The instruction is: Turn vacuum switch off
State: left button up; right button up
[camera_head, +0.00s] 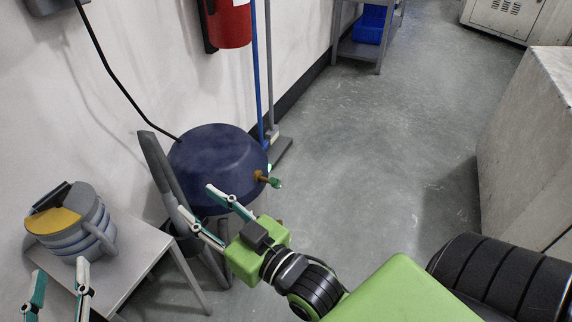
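The vacuum (212,160) has a dark blue rounded top and stands on the floor against the left wall. A black cord runs from its top up the wall. A small orange stub with a green end (268,180) sticks out of its right side; I cannot tell whether this is the switch. My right gripper (191,200) is at the vacuum's front lower side, fingers apart and empty, and hides part of it. I cannot tell whether it touches. My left gripper (61,268) is at the lower left, fingers apart and empty, in front of a small table.
The small grey table (138,262) holds a grey and yellow container (72,222) with a handle. A fire extinguisher (228,22) hangs on the wall. Blue and grey poles (257,75) stand behind the vacuum. A large pale block (530,140) is at right; the middle floor is clear.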

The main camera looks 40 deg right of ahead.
aim_at(275, 184)
jog(key=z, duration=1.1)
